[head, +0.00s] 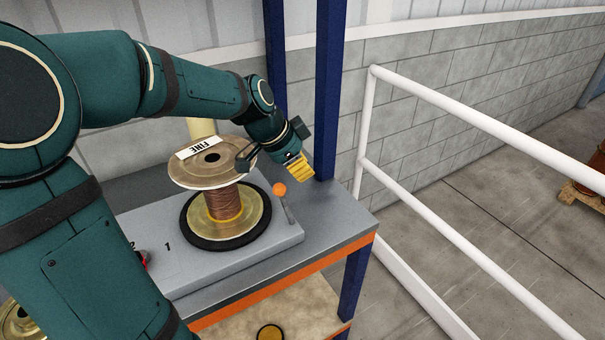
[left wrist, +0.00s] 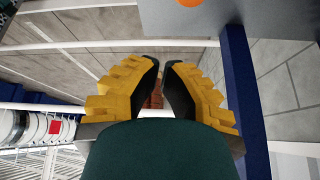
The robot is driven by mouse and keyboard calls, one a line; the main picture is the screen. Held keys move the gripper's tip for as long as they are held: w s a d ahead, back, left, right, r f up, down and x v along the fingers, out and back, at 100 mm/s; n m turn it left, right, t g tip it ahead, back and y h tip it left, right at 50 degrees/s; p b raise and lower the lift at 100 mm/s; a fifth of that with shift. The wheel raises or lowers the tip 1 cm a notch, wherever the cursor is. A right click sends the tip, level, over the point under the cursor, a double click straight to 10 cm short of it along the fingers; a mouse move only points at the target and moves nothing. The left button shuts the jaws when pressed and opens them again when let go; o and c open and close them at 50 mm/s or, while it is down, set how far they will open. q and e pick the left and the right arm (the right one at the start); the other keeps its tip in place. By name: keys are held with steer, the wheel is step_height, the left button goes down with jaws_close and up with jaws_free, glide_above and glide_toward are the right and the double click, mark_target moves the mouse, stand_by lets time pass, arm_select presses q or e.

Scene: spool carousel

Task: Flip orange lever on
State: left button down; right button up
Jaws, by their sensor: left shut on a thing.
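The orange lever is a short grey stick with an orange ball (head: 279,189) on top, at the right end of the grey carousel base. It stands tilted, the ball leaning left. My left gripper (head: 308,178), with yellow fingers, is just right of and above the ball in the head view, apart from it. In the left wrist view its fingertips (left wrist: 163,68) are close together with a narrow gap, and I see nothing clearly held between them. The orange ball (left wrist: 188,2) is cut off at that view's top edge. My right gripper is not in view.
A copper wire spool (head: 226,203) labelled FINE stands left of the lever, close under my left wrist. The grey table (head: 335,222) has an orange edge and blue posts (head: 329,90). A white railing (head: 440,105) stands to the right. A red part (head: 144,258) shows near the numbers.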

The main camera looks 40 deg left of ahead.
arm_select(q)
steer(key=s+a+r, duration=0.2)
steer(key=s+r, duration=0.3)
steer(key=shift+a+r+p, duration=0.2)
steer(key=shift+a+p, duration=0.1)
steer(key=shift+a, duration=0.1)
